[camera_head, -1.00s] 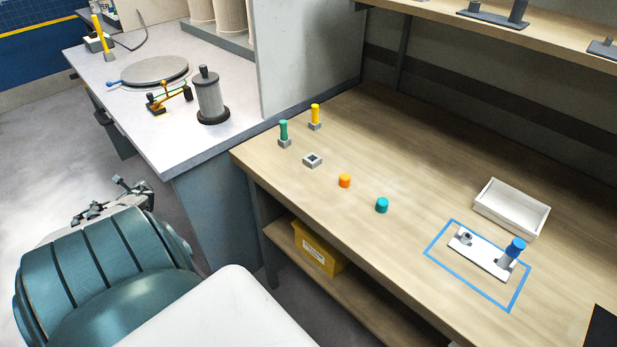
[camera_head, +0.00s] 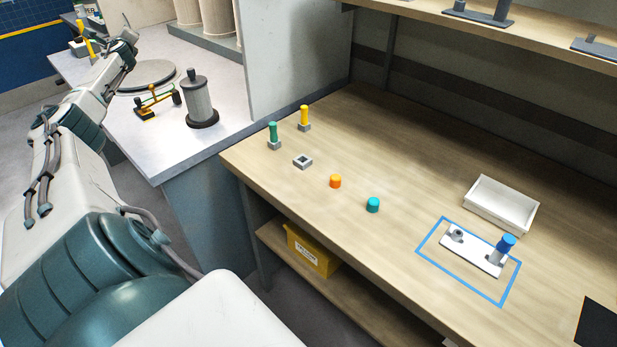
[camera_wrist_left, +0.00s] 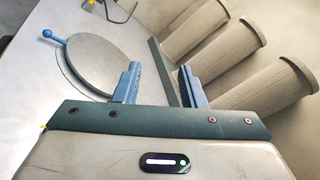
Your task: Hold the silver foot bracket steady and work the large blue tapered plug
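The silver foot bracket (camera_head: 470,252) lies flat on the wooden bench inside a blue outlined rectangle, at the right of the head view. The large blue tapered plug (camera_head: 506,242) stands upright at the bracket's right end, on a grey collar. A small grey round socket (camera_head: 457,236) sits at the bracket's left end. My left gripper (camera_wrist_left: 160,85) is open, with two blue fingers apart and nothing between them. It is over the grey side table, far to the left of the bracket. My right gripper is not in view.
A white tray (camera_head: 500,205) stands behind the bracket. Teal (camera_head: 373,205) and orange (camera_head: 335,181) caps, green (camera_head: 273,133) and yellow (camera_head: 304,117) pegs and a square grey block (camera_head: 302,162) are left. A grey cylinder (camera_head: 200,100) and round plate (camera_head: 145,75) stand on the side table.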

